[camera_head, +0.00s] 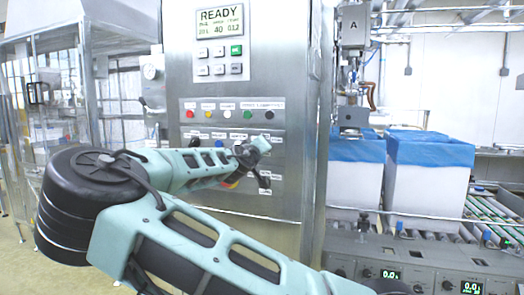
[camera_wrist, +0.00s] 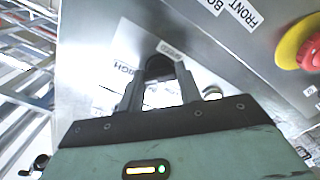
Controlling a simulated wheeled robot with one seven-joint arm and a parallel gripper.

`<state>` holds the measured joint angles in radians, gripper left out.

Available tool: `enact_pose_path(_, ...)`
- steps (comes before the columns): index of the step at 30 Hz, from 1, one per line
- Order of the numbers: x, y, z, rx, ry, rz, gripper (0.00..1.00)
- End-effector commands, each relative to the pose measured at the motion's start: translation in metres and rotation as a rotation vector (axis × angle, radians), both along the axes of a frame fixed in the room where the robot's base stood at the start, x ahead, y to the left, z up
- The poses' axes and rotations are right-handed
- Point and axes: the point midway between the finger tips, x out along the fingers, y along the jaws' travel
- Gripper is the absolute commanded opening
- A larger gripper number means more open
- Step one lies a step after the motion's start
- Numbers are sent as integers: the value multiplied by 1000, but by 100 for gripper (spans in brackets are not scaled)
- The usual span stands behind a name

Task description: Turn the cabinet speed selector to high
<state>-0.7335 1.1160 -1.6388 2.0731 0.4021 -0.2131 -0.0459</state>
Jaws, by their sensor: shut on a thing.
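The cabinet (camera_head: 285,100) stands upright in the middle of the head view. My gripper (camera_wrist: 158,78) is at its lower front panel, and its two fingers are shut on the black speed selector knob (camera_wrist: 158,66). A small label reading SPEED (camera_wrist: 172,50) sits beside the knob. Another label (camera_wrist: 124,72) left of the fingers is partly hidden and ends in what looks like "GH". The knob's pointer direction cannot be told. In the head view my arm hides the selector.
A red emergency stop on a yellow ring (camera_wrist: 303,48) is right of my gripper in the wrist view. The cabinet display (camera_head: 219,21) reads READY, with keys below. Blue-lined boxes (camera_head: 425,185) stand on rollers at right, behind a control console (camera_head: 420,262).

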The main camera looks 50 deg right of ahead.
Motion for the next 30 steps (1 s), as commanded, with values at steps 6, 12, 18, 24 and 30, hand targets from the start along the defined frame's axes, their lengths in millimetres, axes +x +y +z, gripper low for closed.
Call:
enact_pose_path(6,-1,0,-3,5,2,-3,48)
enact_pose_path(12,0,0,-2,3,1,-1,56)
enact_pose_path(18,-1,4,-2,1,1,0,56)
enact_pose_path(24,-12,31,-3,0,1,2,56)
enact_pose_path(30,-29,74,-3,-1,2,4,56)
